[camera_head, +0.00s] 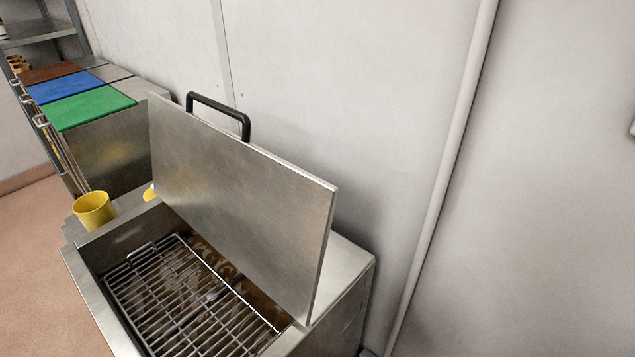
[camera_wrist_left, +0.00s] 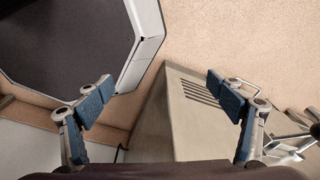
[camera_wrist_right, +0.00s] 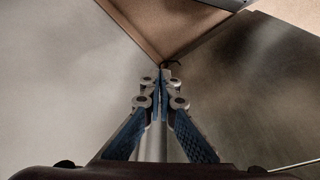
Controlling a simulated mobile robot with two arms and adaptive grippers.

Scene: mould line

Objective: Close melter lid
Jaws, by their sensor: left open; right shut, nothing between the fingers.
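The melter lid (camera_head: 240,205) is a flat steel plate with a black handle (camera_head: 218,112) on its top edge. It stands open, tilted up along the wall side of the steel melter (camera_head: 345,285). A wire rack (camera_head: 185,305) lies in the open melter over brown, glossy contents. Neither gripper shows in the head view. My left gripper (camera_wrist_left: 170,95) is open with nothing between its fingers, above the floor beside a steel cabinet. My right gripper (camera_wrist_right: 163,80) is shut and empty, pointing at a corner between a pale surface and a darker metal surface.
A yellow cup (camera_head: 94,210) stands at the melter's far left corner. Beyond it is a counter with green (camera_head: 90,109), blue (camera_head: 56,88) and brown boards. A vertical pipe (camera_head: 445,170) runs along the wall at right. Open floor (camera_head: 30,250) lies at left.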

